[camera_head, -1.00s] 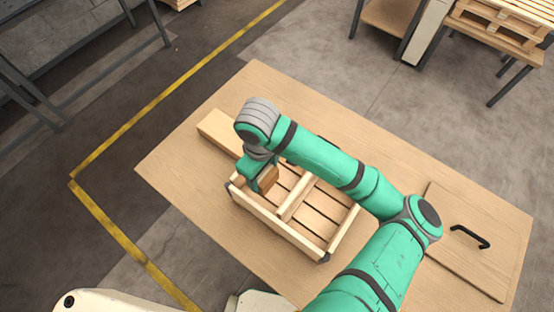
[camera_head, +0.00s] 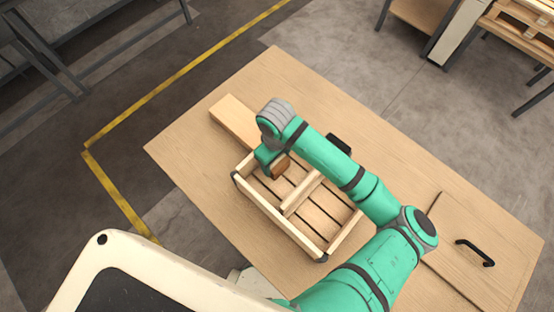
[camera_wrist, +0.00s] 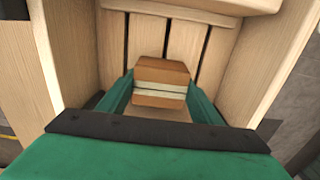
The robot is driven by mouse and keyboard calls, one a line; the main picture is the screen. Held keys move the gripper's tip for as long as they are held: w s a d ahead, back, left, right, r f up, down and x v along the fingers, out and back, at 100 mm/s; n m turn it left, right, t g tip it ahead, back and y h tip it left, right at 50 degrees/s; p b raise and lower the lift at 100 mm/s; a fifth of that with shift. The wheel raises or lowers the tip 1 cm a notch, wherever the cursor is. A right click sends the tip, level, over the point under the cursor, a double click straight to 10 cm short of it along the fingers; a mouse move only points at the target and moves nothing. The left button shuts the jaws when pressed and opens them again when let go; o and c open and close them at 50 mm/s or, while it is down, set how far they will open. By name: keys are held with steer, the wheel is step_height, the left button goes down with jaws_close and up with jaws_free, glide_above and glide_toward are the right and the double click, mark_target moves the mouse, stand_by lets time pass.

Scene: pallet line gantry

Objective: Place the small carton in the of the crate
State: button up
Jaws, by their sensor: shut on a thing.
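The small carton is a brown box with a pale band, seen in the wrist view (camera_wrist: 162,75) between my gripper's two green fingers. In the head view the carton (camera_head: 281,165) shows at the end of my arm, over the left compartment of the crate. My gripper (camera_wrist: 160,92) is shut on the carton. The crate (camera_head: 279,222) is a slatted wooden box with a divider across its middle; its walls and slatted floor also show in the wrist view (camera_wrist: 262,58). I cannot tell whether the carton touches the crate floor.
The crate stands on a wooden table (camera_head: 185,150). A wooden block (camera_head: 233,117) lies behind the crate at the left. A dark object (camera_head: 339,143) is partly hidden behind my arm. A board with a black handle (camera_head: 475,252) lies at the right.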

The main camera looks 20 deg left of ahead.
steer(key=shift+s+a+f, duration=0.1)
steer(key=shift+s+a, duration=0.05)
steer(key=shift+s, duration=0.05)
steer(key=o, duration=1.4)
steer(key=shift+w, duration=0.1)
step_height(320, 180, up, 12)
steer(key=shift+w, duration=0.1)
